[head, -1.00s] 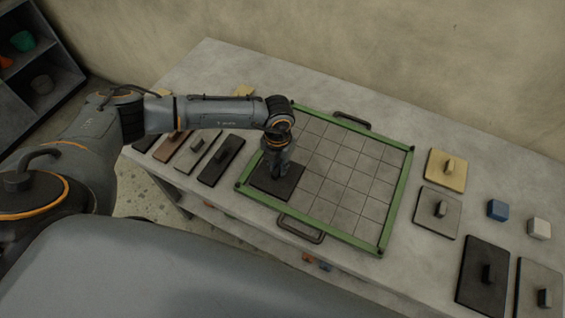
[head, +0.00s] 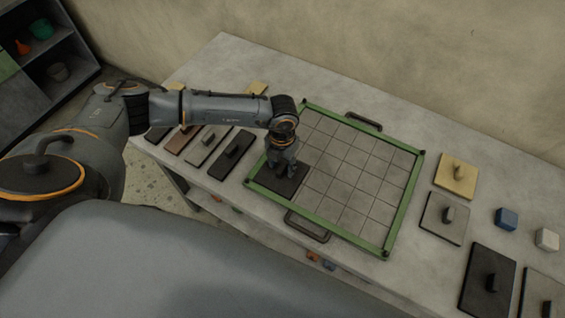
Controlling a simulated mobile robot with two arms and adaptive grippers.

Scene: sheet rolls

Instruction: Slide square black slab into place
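The square black slab (head: 266,181) lies flat inside the green-framed tray (head: 403,205), in its near left corner. It sits close against the frame's left and near sides; any thin gap there is too small to tell. My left gripper (head: 284,173) is right above the slab at its handle, pointing down. Its fingers look spread apart around the handle, which they largely hide. My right gripper is not in view.
Dark, brown and grey slabs with handles lie left of the tray. Right of it are a yellow slab (head: 456,176), a grey slab (head: 442,219), a large black slab (head: 487,281), a blue block (head: 506,218) and a white block (head: 546,239). The tray's other cells are empty.

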